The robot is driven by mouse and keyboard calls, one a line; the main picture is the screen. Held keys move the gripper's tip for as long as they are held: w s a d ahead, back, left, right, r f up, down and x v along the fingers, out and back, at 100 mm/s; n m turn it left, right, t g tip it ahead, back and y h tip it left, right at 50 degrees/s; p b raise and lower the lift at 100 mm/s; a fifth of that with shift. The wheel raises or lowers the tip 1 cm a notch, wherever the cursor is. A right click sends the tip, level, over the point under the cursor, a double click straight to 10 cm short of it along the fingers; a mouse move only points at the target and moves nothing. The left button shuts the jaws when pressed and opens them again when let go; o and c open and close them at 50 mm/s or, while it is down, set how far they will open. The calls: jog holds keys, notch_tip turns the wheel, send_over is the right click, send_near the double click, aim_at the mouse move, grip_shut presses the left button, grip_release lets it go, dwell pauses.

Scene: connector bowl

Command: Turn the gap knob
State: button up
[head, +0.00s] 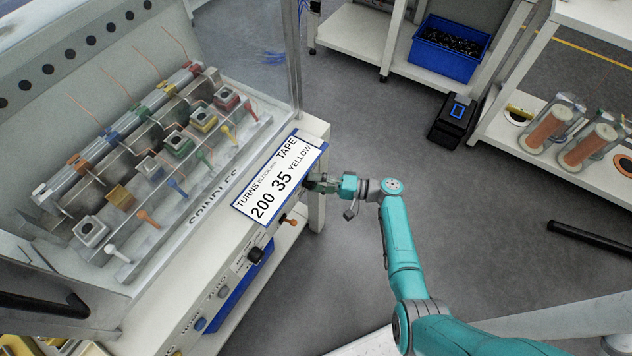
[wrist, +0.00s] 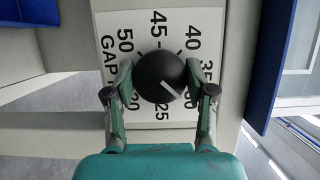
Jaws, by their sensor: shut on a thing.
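The gap knob (wrist: 158,76) is a round black knob with a white pointer line, on a white dial plate (wrist: 104,22) marked GAP. The pointer slants to the lower right, towards the side between the partly covered 35 and the 25. My gripper (wrist: 160,70) is shut on the knob, with one finger on each side. The fingers cover some dial numbers. In the head view my gripper (head: 322,184) is at the right end of the machine's front, beside the sign (head: 280,178). The gripped knob cannot be made out there.
The sign reads TURNS 200, BLOCK 35, TAPE YELLOW. Another black knob (head: 255,255) and an orange lever (head: 290,221) are on the front panel. Coloured spindle blocks (head: 178,144) fill the machine top. A blue bin (head: 449,50) and copper spools (head: 549,130) stand on shelves beyond open floor.

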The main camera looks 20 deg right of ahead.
jog(key=o, duration=1.2)
jog(key=shift+c, duration=0.2)
jog(key=v, duration=1.2)
jog(key=shift+f, duration=0.1)
